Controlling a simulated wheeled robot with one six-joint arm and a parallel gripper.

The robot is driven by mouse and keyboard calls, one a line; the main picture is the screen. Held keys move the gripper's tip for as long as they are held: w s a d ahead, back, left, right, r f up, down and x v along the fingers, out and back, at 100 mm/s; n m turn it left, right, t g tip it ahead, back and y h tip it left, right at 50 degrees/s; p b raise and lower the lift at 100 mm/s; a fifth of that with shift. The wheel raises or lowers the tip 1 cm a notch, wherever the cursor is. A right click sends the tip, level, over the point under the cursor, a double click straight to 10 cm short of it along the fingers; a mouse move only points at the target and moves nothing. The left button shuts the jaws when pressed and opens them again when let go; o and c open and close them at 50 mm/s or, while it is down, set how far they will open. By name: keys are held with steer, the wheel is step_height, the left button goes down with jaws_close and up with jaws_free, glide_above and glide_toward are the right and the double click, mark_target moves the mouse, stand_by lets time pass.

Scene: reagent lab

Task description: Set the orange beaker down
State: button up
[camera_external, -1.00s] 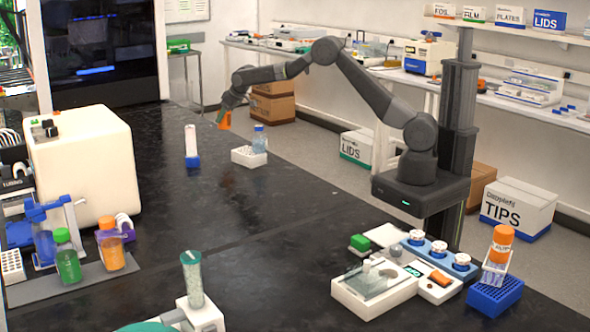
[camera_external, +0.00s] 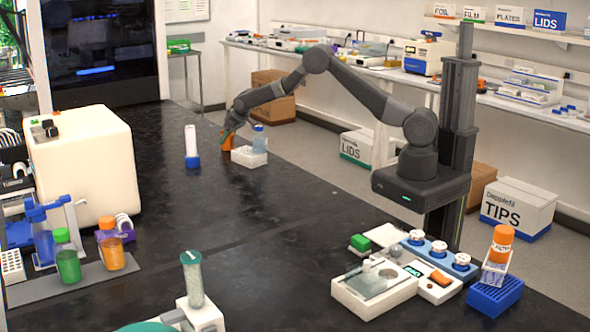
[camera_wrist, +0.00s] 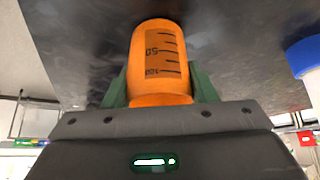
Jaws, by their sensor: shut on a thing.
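The orange beaker (camera_wrist: 158,62) fills the middle of the wrist view, with dark graduation marks on its side. My gripper (camera_wrist: 160,88) is shut on it, with a green finger on each side. In the external view the orange beaker (camera_external: 227,142) is small and partly hidden by my gripper (camera_external: 230,134). It is low over the black bench top (camera_external: 215,200), beside the white rack at its right. I cannot tell whether its base touches the bench.
A white rack (camera_external: 246,158) and a clear bottle with a blue cap (camera_external: 259,140) stand just right of the beaker. A white tube on a blue base (camera_external: 192,148) stands to its left.

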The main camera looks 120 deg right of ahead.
steer(key=shift+f, duration=0.15)
steer(key=o, duration=1)
steer(key=shift+c, duration=0.2)
steer(key=shift+r, duration=0.3)
steer(key=b+v, duration=0.2)
steer(key=v, duration=0.9)
steer(key=shift+s+a+r, duration=0.2)
steer(key=shift+r, duration=0.05)
steer(key=shift+f, duration=0.1)
